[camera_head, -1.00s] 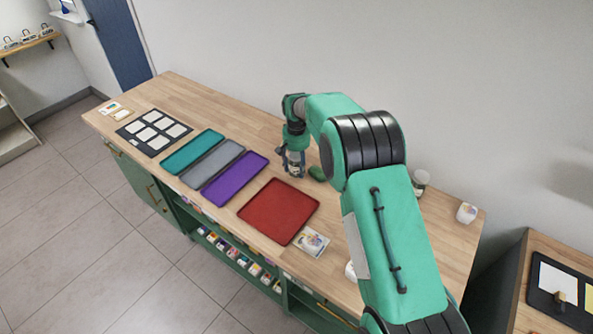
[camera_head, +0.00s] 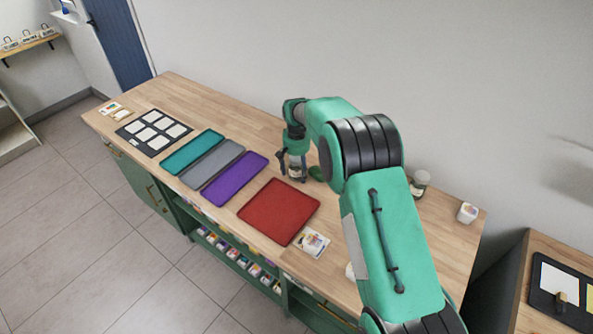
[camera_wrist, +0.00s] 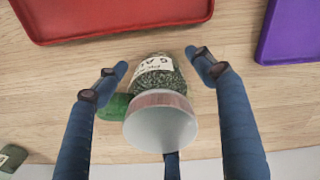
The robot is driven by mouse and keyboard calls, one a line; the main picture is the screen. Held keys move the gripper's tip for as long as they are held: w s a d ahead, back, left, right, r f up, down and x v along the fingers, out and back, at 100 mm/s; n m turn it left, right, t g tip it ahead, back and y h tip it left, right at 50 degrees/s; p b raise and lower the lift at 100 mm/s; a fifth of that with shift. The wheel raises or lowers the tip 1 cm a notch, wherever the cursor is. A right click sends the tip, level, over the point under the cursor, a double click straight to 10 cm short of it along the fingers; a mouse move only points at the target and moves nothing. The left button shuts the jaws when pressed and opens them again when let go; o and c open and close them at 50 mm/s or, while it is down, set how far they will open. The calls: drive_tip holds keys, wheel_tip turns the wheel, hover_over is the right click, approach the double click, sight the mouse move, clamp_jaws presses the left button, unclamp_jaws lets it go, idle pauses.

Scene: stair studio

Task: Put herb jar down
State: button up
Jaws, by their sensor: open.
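The herb jar (camera_wrist: 160,100) stands on the wooden counter between the fingers of my gripper (camera_wrist: 153,72) in the wrist view. It has a pale lid, dark green contents and a white label with partly readable letters. The fingers are open, with a gap on each side of the jar. In the head view the jar (camera_head: 296,167) shows under my gripper (camera_head: 294,172), behind the red tray and partly hidden by the fingers.
A green object (camera_wrist: 113,106) lies close beside the jar. The red tray (camera_head: 278,212), purple tray (camera_head: 234,178), grey tray (camera_head: 211,164) and teal tray (camera_head: 193,151) lie in front and left. Another jar (camera_head: 419,183) and a white container (camera_head: 467,212) stand to the right.

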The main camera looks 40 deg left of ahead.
wheel_tip(320, 180, up, 12)
drive_tip(key=shift+r+p, duration=0.1)
drive_tip(key=shift+p, duration=0.95)
idle(0.6)
